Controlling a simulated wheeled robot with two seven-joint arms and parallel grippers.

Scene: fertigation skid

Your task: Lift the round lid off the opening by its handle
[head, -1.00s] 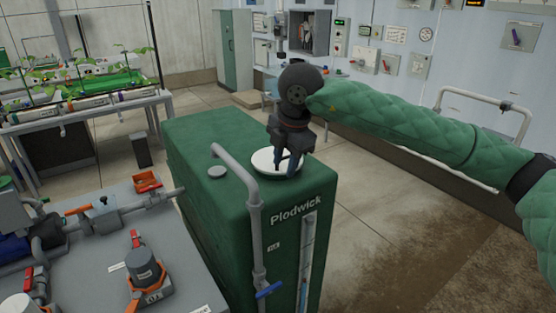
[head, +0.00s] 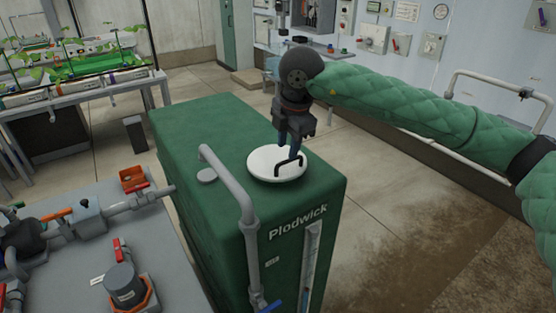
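The round white lid (head: 262,166) lies flat on top of the green tank (head: 205,127) marked "Plodwick". Its dark bar handle (head: 287,163) stands up from the lid, nearer its right side. My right gripper (head: 290,150) points down over the lid, with its fingertips just behind and above the handle. Its two bluish fingers look apart, with no object between them that I can make out. Whether a finger touches the handle is unclear. The opening is hidden under the lid. My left gripper is out of view.
A grey bench (head: 70,262) with valves and pipework stands at the left. Open floor lies right of the tank.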

